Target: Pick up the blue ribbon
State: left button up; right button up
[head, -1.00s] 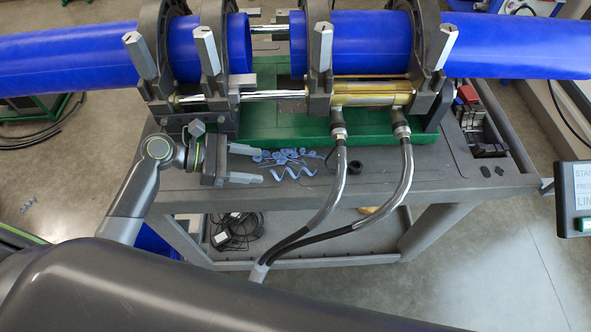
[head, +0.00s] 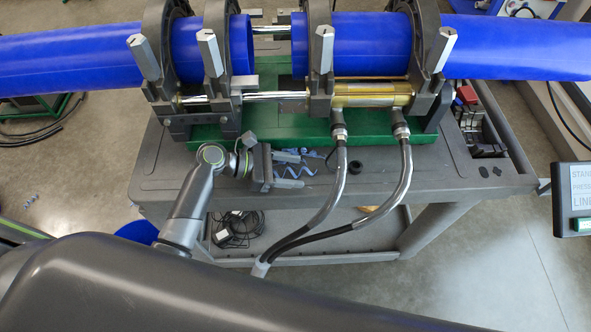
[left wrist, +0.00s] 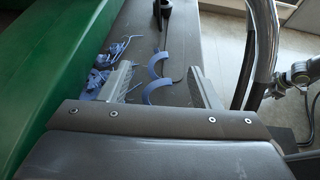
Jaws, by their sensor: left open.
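The blue ribbon, a wavy curled strip, lies on the grey cart top; in the head view part of it (head: 308,169) shows by my left fingertips. In the left wrist view its curls (left wrist: 157,66) lie between the two fingers, with clear room at both sides. My left gripper (head: 299,170) is open, low over the cart top, its fingers pointing right in the head view; it also shows in the left wrist view (left wrist: 161,72). I cannot tell whether the fingers touch the ribbon. My right gripper is not in view.
A pile of thin blue shavings (left wrist: 103,62) lies just left of one finger in the left wrist view. The green machine base (head: 270,131) stands behind. Two hoses (head: 339,185) drop close on the right.

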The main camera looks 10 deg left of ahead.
aim_at(289, 170)
pick_arm(q)
jog(key=shift+c, duration=0.2)
jog(key=c, duration=1)
jog(key=shift+r, duration=0.1)
notch_tip(289, 170, up, 10)
jog(key=shift+f, duration=0.1)
jog(key=shift+a, duration=0.1)
